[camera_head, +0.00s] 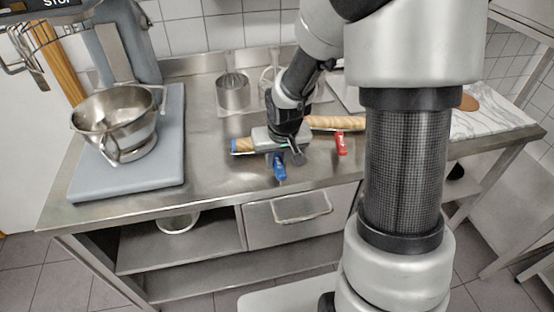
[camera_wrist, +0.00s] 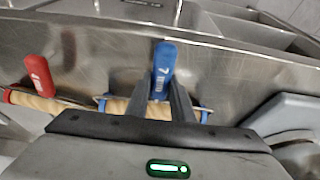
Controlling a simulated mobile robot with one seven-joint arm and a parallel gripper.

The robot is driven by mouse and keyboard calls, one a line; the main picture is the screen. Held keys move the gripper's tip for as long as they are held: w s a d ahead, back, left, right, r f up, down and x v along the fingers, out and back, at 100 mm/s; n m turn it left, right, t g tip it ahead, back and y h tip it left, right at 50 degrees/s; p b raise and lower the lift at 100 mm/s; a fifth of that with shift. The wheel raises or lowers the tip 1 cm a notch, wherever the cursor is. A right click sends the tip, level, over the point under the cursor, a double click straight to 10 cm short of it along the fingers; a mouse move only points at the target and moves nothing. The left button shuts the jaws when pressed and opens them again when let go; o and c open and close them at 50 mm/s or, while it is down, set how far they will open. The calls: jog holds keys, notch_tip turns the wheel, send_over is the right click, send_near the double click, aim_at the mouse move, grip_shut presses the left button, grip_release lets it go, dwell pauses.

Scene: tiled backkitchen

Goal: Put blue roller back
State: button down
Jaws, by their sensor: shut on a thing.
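The blue roller has a blue handle (camera_head: 279,166) pointing to the counter's front edge and a wooden barrel with a blue end (camera_head: 243,145) to the left. My gripper (camera_head: 284,150) is above it and shut on its handle. In the wrist view the handle (camera_wrist: 163,62) sticks out between my two fingers (camera_wrist: 163,105), and part of the barrel is hidden behind them. I cannot tell whether the roller touches the counter. A red-handled roller (camera_head: 341,144) lies to the right, also in the wrist view (camera_wrist: 39,74).
On the steel counter (camera_head: 205,160), a mixer with a steel bowl (camera_head: 117,118) stands on the left. A metal cylinder (camera_head: 233,92) stands behind my gripper. A marbled board (camera_head: 492,115) is at the right. The counter left of the roller is clear.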

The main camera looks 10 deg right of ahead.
jog(key=shift+f, duration=0.2)
jog(key=c, duration=1.5)
grip_release()
jog(key=shift+c, duration=0.2)
